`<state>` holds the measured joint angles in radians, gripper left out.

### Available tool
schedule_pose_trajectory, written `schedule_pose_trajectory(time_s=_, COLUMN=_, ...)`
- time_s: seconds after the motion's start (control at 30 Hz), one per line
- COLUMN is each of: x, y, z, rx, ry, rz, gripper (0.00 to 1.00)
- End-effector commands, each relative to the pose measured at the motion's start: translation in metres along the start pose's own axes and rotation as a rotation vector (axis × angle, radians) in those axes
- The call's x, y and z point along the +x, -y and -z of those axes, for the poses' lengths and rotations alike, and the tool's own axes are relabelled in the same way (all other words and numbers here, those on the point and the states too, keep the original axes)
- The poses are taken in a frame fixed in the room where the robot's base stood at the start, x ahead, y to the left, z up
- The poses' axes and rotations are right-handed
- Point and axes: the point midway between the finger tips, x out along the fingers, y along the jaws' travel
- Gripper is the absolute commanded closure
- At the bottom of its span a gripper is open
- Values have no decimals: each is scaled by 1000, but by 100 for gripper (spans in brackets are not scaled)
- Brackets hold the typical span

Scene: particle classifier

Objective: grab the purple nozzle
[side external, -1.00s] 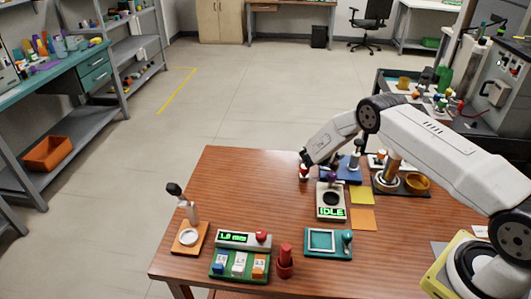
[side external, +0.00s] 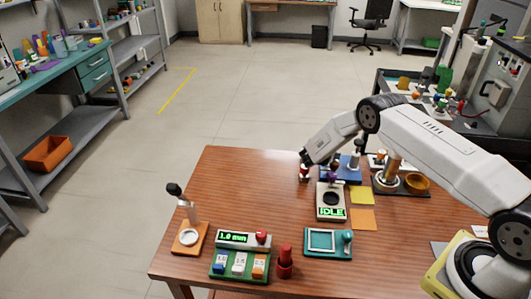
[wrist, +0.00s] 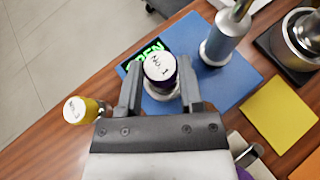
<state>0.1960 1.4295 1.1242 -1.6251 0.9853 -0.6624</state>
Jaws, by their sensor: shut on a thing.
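The purple nozzle (wrist: 160,87) has a dark purple body and a round white top with a handwritten label that seems to read NO. 1. In the wrist view it is between the two fingers of my gripper (wrist: 162,92), which are shut on it. It is over the near part of a blue plate (wrist: 185,103); I cannot tell whether it still touches the plate. A green display reading OPEN (wrist: 145,56) is just behind it, partly covered.
A yellow piece with a white top (wrist: 80,109) stands left of my gripper. A grey-blue post (wrist: 222,40) rises from the blue plate on the right. A device reading IDLE (side external: 331,212), yellow (side external: 362,195) and orange (side external: 362,219) squares are nearby. The table's middle left is clear.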

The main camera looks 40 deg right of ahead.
Motion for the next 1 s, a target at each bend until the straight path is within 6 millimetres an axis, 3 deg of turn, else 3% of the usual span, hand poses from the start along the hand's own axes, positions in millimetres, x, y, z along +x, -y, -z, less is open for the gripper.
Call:
schedule_pose_trajectory(time_s=0.27, x=-4, y=-1, z=-8, rx=1, ry=1, rz=0, gripper=100)
schedule_pose_trajectory(time_s=0.53, x=-15, y=0, z=-30, rx=2, ry=1, rz=-1, gripper=100)
schedule_pose_trajectory(time_s=1.0, x=-54, y=32, z=-62, rx=1, ry=1, rz=-2, gripper=100)
